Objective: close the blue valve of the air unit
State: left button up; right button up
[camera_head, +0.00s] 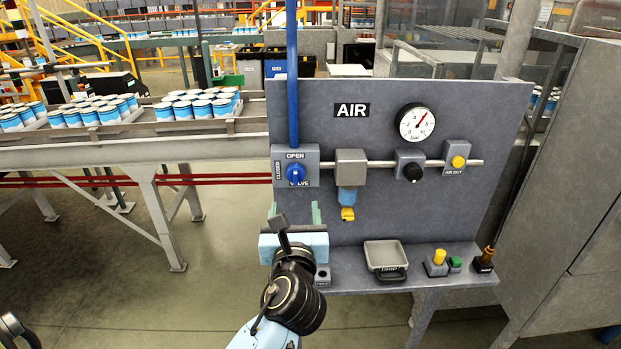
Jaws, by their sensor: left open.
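The blue valve (296,174) is a round knob on a grey plate at the left of the upright air panel (370,215). The plate reads OPEN above the knob and CLOSED up its left side. The knob's grip looks roughly upright, in line with OPEN, but its exact angle is too small to tell. My left gripper (294,212) is just below the valve, apart from it in the picture. Its two green fingers are spread with nothing between them. How far it stands in front of the panel is hard to tell. My right gripper is not in view.
A blue pipe (292,75) runs down to the valve plate. Right of it are a filter (350,170), a gauge (415,122), a black knob (412,171) and a yellow button (457,162). A small tray (385,255) sits on the shelf. A can conveyor (200,152) stands left.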

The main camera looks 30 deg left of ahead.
aim_at(296, 178)
pick_arm(q)
jog(key=x, duration=1.2)
jog(key=shift+d+p, duration=0.15)
jog(key=shift+p, duration=0.25)
jog(key=c, duration=1)
